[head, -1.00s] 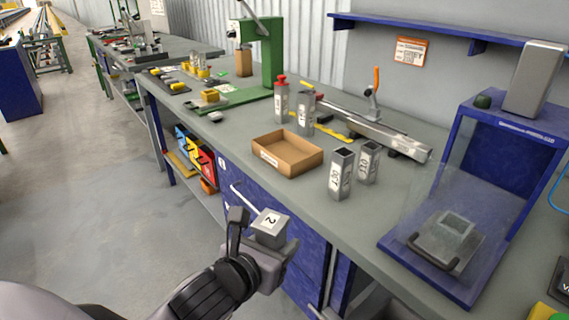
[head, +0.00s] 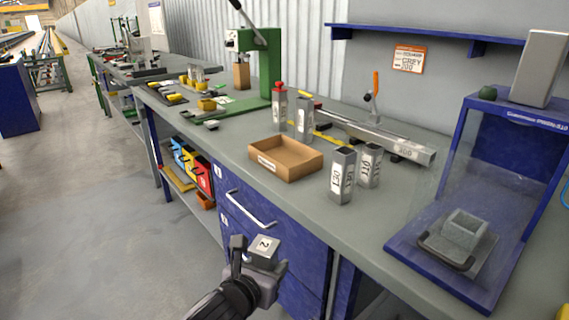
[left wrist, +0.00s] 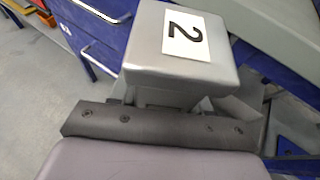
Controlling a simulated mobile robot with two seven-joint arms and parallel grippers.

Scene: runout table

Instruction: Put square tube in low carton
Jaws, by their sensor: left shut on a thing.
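The low carton (head: 252,155) is a shallow, open brown box on the grey bench; its inside looks empty. Two upright grey square tubes with open tops and white labels, a nearer one (head: 342,180) and one beside it (head: 369,168), stand right of the carton. My left gripper (head: 256,268) is shut on a grey square-topped block (head: 263,248) marked "2", held in front of the blue drawers, below and nearer than the carton. In the left wrist view the block (left wrist: 182,70) has a narrower part under its top, partly hidden by the gripper. My right gripper is not in view.
Behind the carton stand a red-topped grey piece (head: 279,112), another upright grey piece (head: 303,120) and a long metal rail (head: 385,141). A green press (head: 262,70) is at the back. A blue stand (head: 455,150) with a clear panel is on the right.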

